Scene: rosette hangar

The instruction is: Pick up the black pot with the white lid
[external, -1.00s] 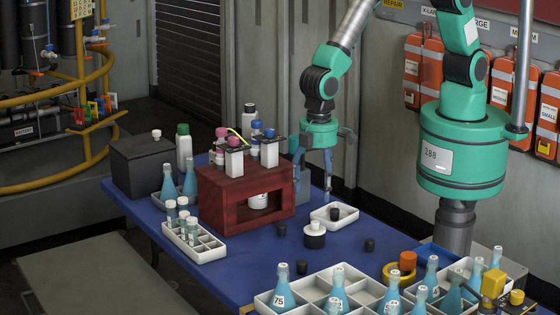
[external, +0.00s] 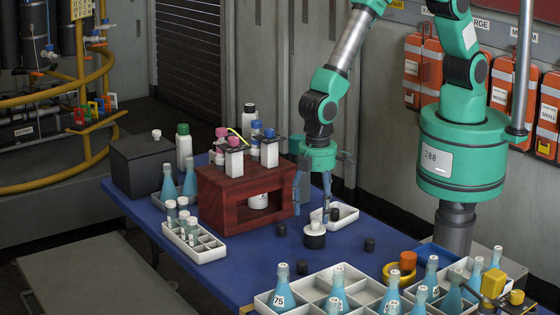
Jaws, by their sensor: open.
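The black pot with the white lid (external: 315,239) stands upright on the blue table, just in front of a small white tray (external: 346,214). My gripper (external: 312,205) points down above the pot, with its two fingers apart and nothing held between them. The fingertips look a little above the pot's lid, one to each side of it in the picture. Whether they are level with the pot in depth I cannot tell.
A dark red wooden rack (external: 215,205) with bottles stands close on the left. Small black pieces (external: 281,230) lie near the pot. White divided trays with blue flasks (external: 280,290) fill the front right.

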